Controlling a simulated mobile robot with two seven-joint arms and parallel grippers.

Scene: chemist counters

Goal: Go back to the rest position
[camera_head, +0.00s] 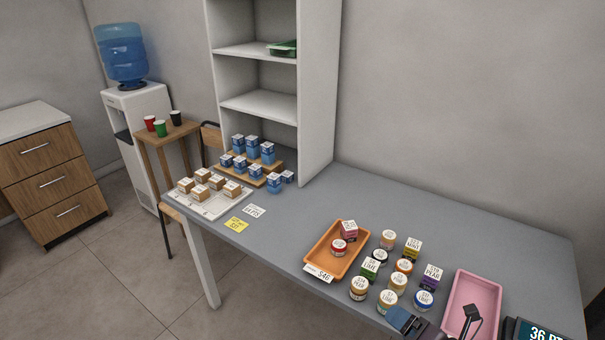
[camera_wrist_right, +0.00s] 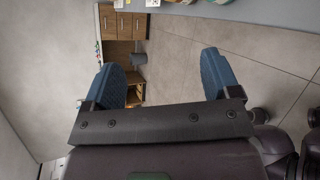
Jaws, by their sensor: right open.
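My right gripper (camera_head: 407,321) shows at the lower edge of the head view, in front of the near jars, with its blue fingers partly cut off by the frame. In the right wrist view my right gripper (camera_wrist_right: 160,78) has its two blue fingers wide apart with nothing between them. It looks out past the counter toward the floor and a wooden drawer unit (camera_wrist_right: 122,22). My left gripper is in neither view.
The grey counter (camera_head: 330,205) holds an orange tray (camera_head: 318,257) with two items, several labelled jars (camera_head: 388,239), a pink tray (camera_head: 482,290) and a display (camera_head: 540,332). Boxes and blue-labelled jars stand at the far left. The counter's middle back is clear.

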